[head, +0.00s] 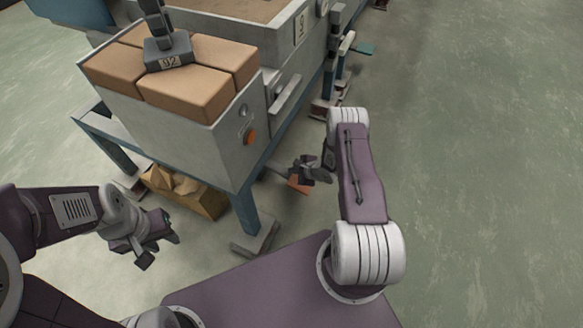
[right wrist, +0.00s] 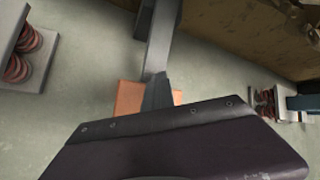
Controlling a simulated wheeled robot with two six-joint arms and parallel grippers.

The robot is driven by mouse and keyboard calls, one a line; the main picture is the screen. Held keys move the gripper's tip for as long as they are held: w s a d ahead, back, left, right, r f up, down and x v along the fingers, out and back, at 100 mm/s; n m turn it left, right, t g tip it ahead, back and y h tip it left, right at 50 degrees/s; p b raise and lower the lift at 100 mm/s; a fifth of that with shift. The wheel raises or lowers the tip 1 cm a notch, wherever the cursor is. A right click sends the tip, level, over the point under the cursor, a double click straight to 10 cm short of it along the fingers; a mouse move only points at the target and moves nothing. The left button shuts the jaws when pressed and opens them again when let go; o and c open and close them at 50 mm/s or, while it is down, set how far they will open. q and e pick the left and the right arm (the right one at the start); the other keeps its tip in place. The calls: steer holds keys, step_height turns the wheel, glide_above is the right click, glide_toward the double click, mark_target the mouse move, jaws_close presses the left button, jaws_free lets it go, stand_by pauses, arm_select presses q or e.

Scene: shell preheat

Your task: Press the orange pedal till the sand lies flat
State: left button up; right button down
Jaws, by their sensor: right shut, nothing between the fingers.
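The orange pedal (head: 299,186) is low by the floor beside the machine's front leg. My right gripper (head: 307,170) is over it in the head view and hides part of it. In the right wrist view the pedal (right wrist: 129,98) shows behind the shut, empty fingers (right wrist: 157,92). I cannot tell whether they touch it. Brownish sand (head: 215,8) fills a grey box at the top edge, only partly in view, so I cannot judge its whole surface. My left gripper (head: 162,244) is open and empty at the lower left, away from the pedal.
A grey bin of brown blocks (head: 200,85) with a weight marked 92 (head: 168,52) on top stands on a blue frame (head: 246,212). An orange button (head: 249,137) is on its side. A teal pedal (head: 362,47) lies farther back. Floor at right is clear.

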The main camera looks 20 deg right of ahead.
steer(key=shift+s+d+f, duration=0.15)
steer(key=shift+s, duration=0.05)
steer(key=shift+r+p, duration=2.3)
steer(key=shift+r, duration=0.2)
steer(key=shift+w+r, duration=0.1)
steer(key=shift+r, duration=0.25)
steer(key=shift+r+p, duration=0.15)
steer(key=shift+p, duration=0.2)
steer(key=r+p, duration=0.2)
steer(key=r, duration=0.1)
steer(key=r+p, duration=0.2)
steer(key=shift+w+a, duration=0.2)
steer(key=shift+a, duration=0.05)
steer(key=shift+f, duration=0.1)
